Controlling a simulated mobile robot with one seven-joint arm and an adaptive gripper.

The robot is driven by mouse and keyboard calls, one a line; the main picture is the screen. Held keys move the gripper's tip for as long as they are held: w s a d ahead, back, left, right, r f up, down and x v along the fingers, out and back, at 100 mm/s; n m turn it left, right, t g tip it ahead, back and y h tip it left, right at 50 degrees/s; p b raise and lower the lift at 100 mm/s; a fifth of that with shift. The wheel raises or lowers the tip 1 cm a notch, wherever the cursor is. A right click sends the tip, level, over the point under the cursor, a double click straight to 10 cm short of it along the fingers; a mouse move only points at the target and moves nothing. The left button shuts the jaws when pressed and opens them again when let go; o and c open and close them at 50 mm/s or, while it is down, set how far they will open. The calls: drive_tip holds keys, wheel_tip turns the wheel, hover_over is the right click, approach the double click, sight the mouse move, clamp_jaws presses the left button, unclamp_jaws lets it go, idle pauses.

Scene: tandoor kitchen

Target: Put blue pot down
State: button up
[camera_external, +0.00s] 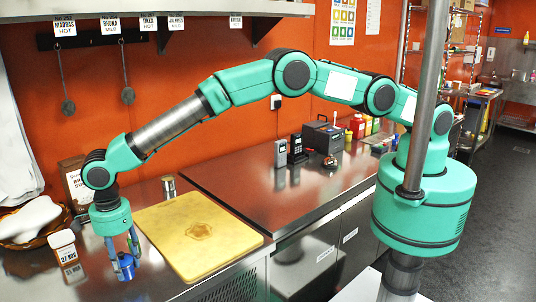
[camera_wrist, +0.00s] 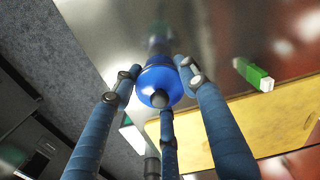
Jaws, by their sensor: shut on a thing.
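The blue pot (camera_external: 125,268) is at the front left of the steel counter in the external view, below my wrist. My gripper (camera_external: 122,256) points down, with its fingers closed around the pot. In the wrist view the blue pot (camera_wrist: 158,84) is a round blue thing with a dark knob, between the blue fingers of my gripper (camera_wrist: 160,76). Its blurred reflection shows in the steel beyond it. I cannot tell whether its base touches the counter or hangs just above it.
A yellow cutting board (camera_external: 165,222) lies right of the pot. A white-lidded jar (camera_external: 66,262) and a basket (camera_external: 22,238) stand to the left. A small metal cylinder (camera_external: 169,187) is behind the board. The steel counter farther right (camera_external: 250,185) has bare room.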

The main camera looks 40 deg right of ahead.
sight(126, 272)
drive_tip(key=shift+f, duration=1.65)
drive_tip(key=shift+f, duration=0.15)
drive_tip(key=o, duration=1.3)
drive_tip(key=shift+o, duration=0.2)
wheel_tip(126, 272, up, 12)
drive_tip(key=shift+r, duration=0.1)
